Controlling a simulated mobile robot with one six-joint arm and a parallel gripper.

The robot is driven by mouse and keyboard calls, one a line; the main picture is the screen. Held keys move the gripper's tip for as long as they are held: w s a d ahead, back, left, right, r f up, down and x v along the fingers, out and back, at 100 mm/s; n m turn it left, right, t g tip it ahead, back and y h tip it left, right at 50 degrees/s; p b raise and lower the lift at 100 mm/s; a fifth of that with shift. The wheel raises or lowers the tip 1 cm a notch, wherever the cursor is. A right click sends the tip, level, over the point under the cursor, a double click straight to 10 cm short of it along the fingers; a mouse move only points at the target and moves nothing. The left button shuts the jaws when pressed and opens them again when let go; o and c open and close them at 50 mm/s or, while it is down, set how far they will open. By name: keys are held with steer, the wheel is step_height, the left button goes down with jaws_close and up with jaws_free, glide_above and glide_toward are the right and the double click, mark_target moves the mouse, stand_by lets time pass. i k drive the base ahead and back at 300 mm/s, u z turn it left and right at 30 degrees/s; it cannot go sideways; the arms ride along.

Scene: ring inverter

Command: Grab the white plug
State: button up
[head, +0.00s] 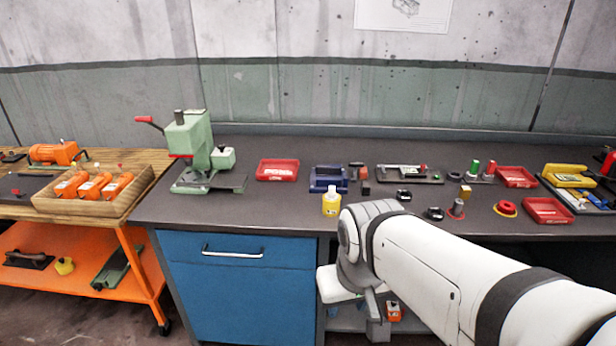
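I cannot pick out a white plug with certainty. A small pale piece lies on a dark fixture plate (410,174) on the bench, too small to identify. My white arm reaches in from the lower right and bends down in front of the bench's front edge. The end of the arm, with my gripper (378,318), hangs below the bench top, right of the blue drawer cabinet. Its fingers are too small and too hidden by the arm to tell whether they are open or shut.
The dark bench (290,212) carries a green press (190,150), a yellow bottle (331,203), a blue box (328,179), red trays (277,170) and several small parts. A wooden crate (125,205) of orange units stands on the left cart. The bench's front left is clear.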

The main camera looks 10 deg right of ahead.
mark_target(332, 195)
steer(key=u, duration=0.1)
steer(key=i, duration=0.9)
steer(key=z, duration=0.1)
